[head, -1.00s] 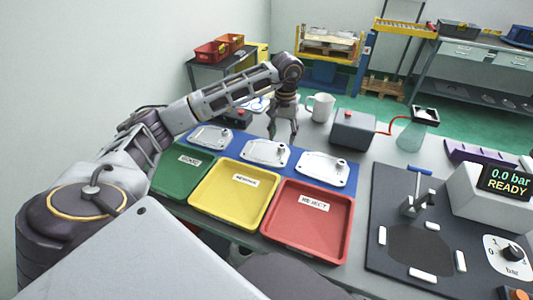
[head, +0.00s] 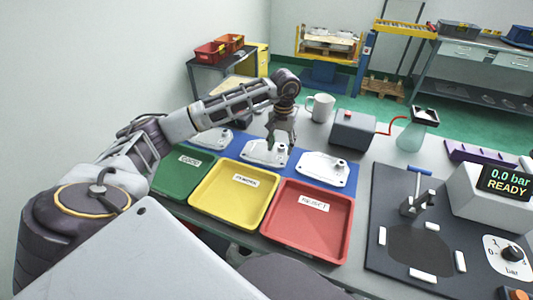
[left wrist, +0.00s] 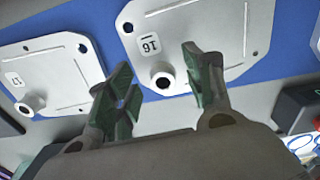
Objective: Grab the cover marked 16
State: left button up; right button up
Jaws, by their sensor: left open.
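The cover marked 16 (left wrist: 209,40) is a light grey casting plate with a raised boss and a hole, lying on the blue mat (left wrist: 92,12). In the head view it is the middle cover (head: 258,154) of three. My left gripper (head: 279,140) points down over its far side. A third cover (head: 324,169) lies at the right in the head view. My right gripper does not show.
A green tray (head: 157,184), a yellow tray (head: 194,207) and a red tray (head: 346,240) stand in front of the mat. A white mug (head: 321,107) and a dark grey box (head: 353,131) stand behind it. A dark fixture board (head: 382,197) lies at the right.

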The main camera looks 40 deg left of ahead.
pick_arm(q)
jog(key=shift+f, duration=0.55)
jog(key=shift+c, duration=0.3)
grip_shut()
